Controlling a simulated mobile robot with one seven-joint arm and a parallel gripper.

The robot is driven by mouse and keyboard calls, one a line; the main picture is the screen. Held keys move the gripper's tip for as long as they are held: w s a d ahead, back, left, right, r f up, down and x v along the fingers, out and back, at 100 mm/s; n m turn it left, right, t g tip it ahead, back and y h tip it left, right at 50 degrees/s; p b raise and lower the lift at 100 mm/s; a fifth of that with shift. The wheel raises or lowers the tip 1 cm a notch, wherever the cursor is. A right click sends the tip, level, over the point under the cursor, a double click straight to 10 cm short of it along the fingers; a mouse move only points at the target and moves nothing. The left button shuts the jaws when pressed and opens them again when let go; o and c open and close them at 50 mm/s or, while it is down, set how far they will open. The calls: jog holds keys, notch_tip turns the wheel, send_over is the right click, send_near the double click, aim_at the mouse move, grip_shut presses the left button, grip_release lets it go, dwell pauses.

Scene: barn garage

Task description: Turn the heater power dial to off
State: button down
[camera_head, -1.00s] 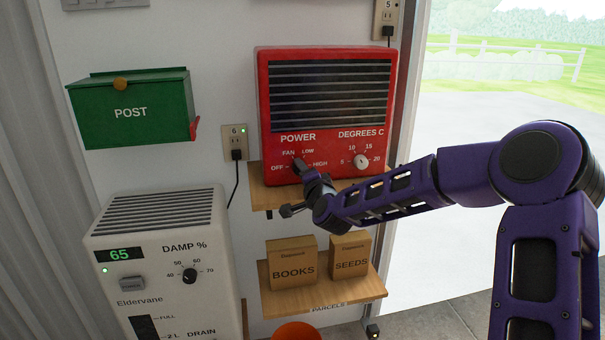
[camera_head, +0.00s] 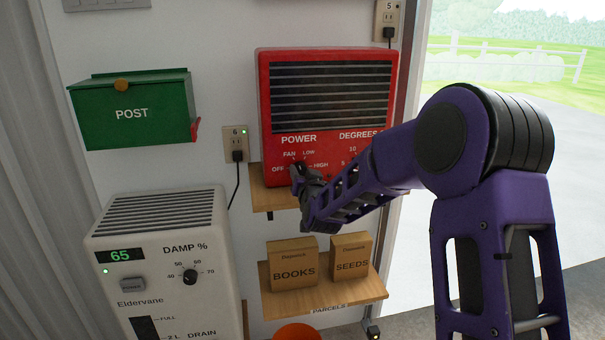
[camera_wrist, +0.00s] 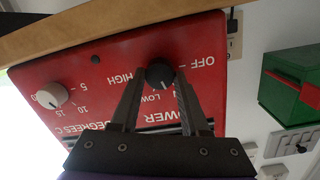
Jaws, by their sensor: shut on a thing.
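The red heater (camera_head: 328,110) stands on a wooden shelf against the wall. Its black POWER dial (camera_wrist: 160,74) shows in the upside-down wrist view, with OFF, LOW and HIGH readable around it and FAN hidden by a finger. A pale mark on the dial's lower edge faces the LOW and FAN side, but its exact setting is hard to read. My gripper (camera_wrist: 160,80) is shut on the dial, one finger on each side. In the head view my gripper (camera_head: 299,174) covers most of the dial.
The white DEGREES C dial (camera_wrist: 51,95) is beside the POWER dial. A wooden shelf (camera_head: 270,200) runs under the heater. A green post box (camera_head: 132,112) and a white dehumidifier (camera_head: 165,260) are to the left. BOOKS and SEEDS boxes (camera_head: 293,264) stand below.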

jog(key=n, duration=0.6)
jog(key=shift+a+n+t+h, duration=0.15)
jog(key=shift+n+t+h, duration=0.15)
jog(key=shift+n+h, duration=0.1)
jog(key=n, duration=0.4)
jog(key=shift+f, duration=0.1)
jog(key=shift+n+t, duration=0.4)
jog(key=shift+n, duration=1.2)
jog(key=shift+c, duration=2)
grip_release()
jog(key=shift+s, duration=0.1)
jog(key=s+d, duration=0.3)
jog(key=s, duration=1.4)
jog(key=shift+d, duration=0.15)
